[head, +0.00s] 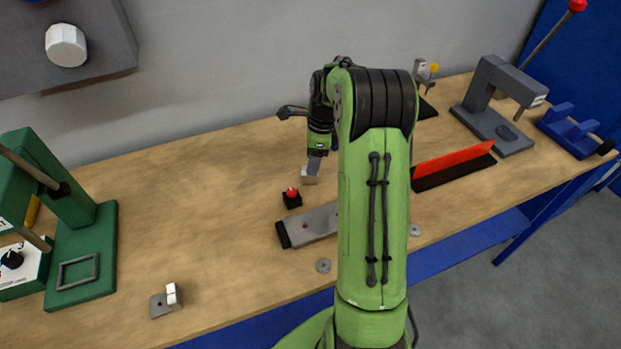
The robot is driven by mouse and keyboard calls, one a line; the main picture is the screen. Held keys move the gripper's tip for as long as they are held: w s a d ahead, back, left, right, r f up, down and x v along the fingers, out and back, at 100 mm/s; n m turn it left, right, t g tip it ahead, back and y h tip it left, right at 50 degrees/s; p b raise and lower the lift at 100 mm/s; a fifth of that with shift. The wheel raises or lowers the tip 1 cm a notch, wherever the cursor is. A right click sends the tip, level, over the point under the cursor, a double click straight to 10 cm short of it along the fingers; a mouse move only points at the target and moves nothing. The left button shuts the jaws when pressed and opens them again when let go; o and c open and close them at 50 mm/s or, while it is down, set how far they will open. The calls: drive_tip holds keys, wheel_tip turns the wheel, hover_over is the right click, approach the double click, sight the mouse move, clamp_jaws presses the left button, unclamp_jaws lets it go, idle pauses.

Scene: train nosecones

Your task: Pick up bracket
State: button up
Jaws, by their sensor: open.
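A small grey metal bracket (162,303) with a pale upright tab lies on the wooden bench at the front left. My gripper (312,169) points down over the middle of the bench, well to the right of and behind that bracket. It is open. Just under its fingertips is a small pale block-like piece (309,179), which could also be a bracket. I cannot tell whether the fingers touch it or stand around it. My arm hides part of the bench to the right.
A red-topped black button (292,197) and a grey bar (318,225) lie in front of my gripper. A green press (80,245) stands at the left, a grey press (495,105) and blue fixture (573,130) at the right.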

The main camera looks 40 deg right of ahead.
drive_tip(key=f, duration=0.1)
drive_tip(key=f+b, duration=0.1)
drive_tip(key=f, duration=0.3)
drive_tip(key=shift+w+a+f, duration=0.25)
drive_tip(key=shift+w, duration=0.15)
drive_tip(key=shift+r, duration=0.1)
drive_tip(key=shift+c, duration=0.5)
clamp_jaws()
